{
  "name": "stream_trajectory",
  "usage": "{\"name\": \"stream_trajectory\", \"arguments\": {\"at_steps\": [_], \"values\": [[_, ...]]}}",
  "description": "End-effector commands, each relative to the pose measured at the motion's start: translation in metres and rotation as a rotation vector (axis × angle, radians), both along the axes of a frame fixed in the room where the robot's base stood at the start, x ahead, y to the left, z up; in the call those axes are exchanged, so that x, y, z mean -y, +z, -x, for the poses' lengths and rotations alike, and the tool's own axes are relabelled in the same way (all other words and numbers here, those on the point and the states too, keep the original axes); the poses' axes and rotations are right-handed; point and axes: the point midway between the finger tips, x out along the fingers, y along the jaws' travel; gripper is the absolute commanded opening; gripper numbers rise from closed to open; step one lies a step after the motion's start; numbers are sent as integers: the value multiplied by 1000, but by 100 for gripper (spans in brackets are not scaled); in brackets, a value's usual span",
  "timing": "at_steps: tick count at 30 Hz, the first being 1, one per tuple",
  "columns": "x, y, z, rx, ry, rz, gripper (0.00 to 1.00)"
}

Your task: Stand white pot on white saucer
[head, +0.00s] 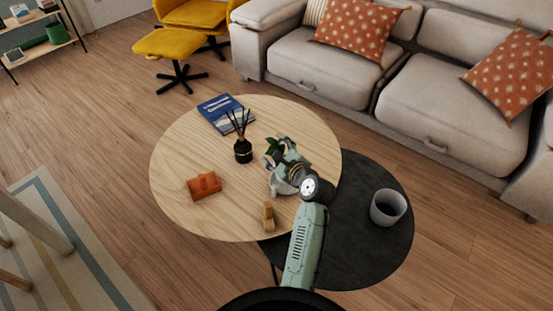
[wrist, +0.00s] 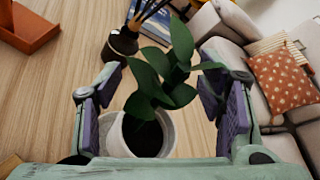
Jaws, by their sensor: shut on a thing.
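The white pot (wrist: 114,138) shows in the wrist view with dark soil and a green leafy plant (wrist: 160,78). It sits between the two fingers of my gripper (wrist: 156,105), which is shut on it. In the head view my gripper (head: 285,163) is over the right part of the round wooden table and hides much of the pot. A white patch (head: 283,187) shows just below the gripper there; I cannot tell whether it is pot or saucer. The white saucer cannot be made out for certain in either view.
The wooden table (head: 180,150) bears a blue book (head: 226,113), a black reed diffuser (head: 243,151), an orange tray (head: 204,186) and a small wooden object (head: 268,217). A lower black table (head: 350,255) at right holds a grey cylindrical container (head: 388,207). A sofa (head: 330,80) stands behind.

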Motion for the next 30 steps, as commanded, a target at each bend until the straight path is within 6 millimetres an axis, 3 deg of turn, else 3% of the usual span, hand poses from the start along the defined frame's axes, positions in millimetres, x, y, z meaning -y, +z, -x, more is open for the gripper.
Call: {"name": "stream_trajectory", "arguments": {"at_steps": [6, 18, 19, 27, 30], "values": [[0, -29, 0, 0, 0, -1, 1], [0, -34, 0, 2, -1, -1, 1], [0, -36, 0, 0, 0, -1, 63], [0, -35, 0, -1, -1, 1, 81], [0, -35, 0, -1, -1, 1, 82]]}}
